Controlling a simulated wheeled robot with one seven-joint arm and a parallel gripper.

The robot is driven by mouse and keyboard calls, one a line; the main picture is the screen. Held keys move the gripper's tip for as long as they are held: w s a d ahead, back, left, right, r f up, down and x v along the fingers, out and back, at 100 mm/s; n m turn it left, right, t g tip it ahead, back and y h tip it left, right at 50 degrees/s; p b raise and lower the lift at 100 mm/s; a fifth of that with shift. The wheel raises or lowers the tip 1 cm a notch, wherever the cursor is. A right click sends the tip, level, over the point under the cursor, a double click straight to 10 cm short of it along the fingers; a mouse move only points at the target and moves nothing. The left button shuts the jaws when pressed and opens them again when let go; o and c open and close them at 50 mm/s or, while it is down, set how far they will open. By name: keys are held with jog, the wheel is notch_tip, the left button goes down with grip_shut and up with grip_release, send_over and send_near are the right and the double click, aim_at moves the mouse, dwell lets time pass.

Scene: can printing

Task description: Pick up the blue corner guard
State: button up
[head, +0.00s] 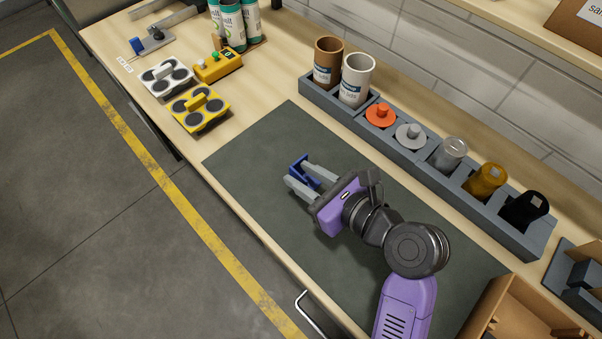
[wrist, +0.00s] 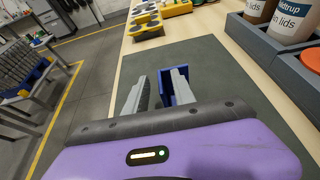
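The blue corner guard (head: 298,165) is a small angular piece on the dark green mat (head: 265,140), at my fingertips. In the wrist view the blue corner guard (wrist: 165,88) shows between my grey fingers and around the right one, which hides part of it. My gripper (head: 302,176) is low over the mat with its fingers apart. In the wrist view my gripper (wrist: 158,88) has a gap between the left finger and the guard. I cannot tell whether the right finger touches the guard.
A grey rack (head: 401,158) with cans and coloured lids runs along the back right. White (head: 167,76) and yellow (head: 201,108) holders with dark discs stand at the upper left. A wooden box (head: 520,312) is at the lower right. The mat left of my gripper is clear.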

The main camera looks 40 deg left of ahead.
jog(key=shift+c, duration=0.2)
grip_shut()
